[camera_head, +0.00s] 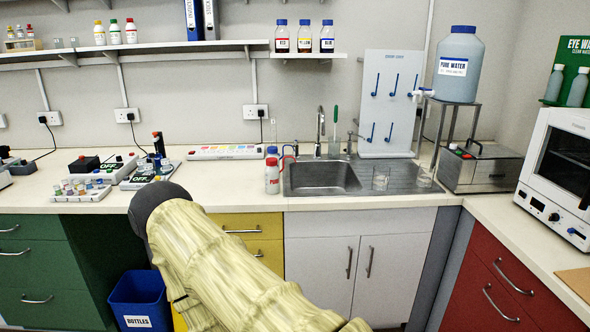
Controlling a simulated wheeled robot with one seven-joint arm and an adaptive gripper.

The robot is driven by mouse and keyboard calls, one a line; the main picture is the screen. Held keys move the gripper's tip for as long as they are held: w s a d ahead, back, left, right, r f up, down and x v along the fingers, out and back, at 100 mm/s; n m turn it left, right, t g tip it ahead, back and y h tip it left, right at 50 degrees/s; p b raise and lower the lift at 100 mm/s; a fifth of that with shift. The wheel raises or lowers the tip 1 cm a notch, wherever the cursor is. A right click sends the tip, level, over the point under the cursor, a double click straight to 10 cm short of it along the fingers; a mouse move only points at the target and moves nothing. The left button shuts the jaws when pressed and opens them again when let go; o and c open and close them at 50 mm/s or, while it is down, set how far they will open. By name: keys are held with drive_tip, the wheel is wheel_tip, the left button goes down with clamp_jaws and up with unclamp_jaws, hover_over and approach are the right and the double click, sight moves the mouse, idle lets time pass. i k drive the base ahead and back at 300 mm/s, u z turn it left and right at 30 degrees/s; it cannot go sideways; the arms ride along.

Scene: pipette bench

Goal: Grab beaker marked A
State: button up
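My arm, in a pale cream sleeve, rises from the bottom middle to a dark rounded part in front of the counter edge, left of the sink. No gripper fingers show. The arm is well to the left of both beakers and apart from them.
The steel sink (322,178) has a tall tap. Red- and blue-capped bottles (272,178) stand at its left edge. A white peg board (390,105) stands behind the beakers. A water tank (458,65) and a grey steel box (480,168) are to the right.

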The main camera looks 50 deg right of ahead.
sight(381, 173)
drive_tip(key=i, duration=1.45)
drive_tip(key=z, duration=1.2)
drive_tip(key=i, duration=0.85)
drive_tip(key=z, duration=0.85)
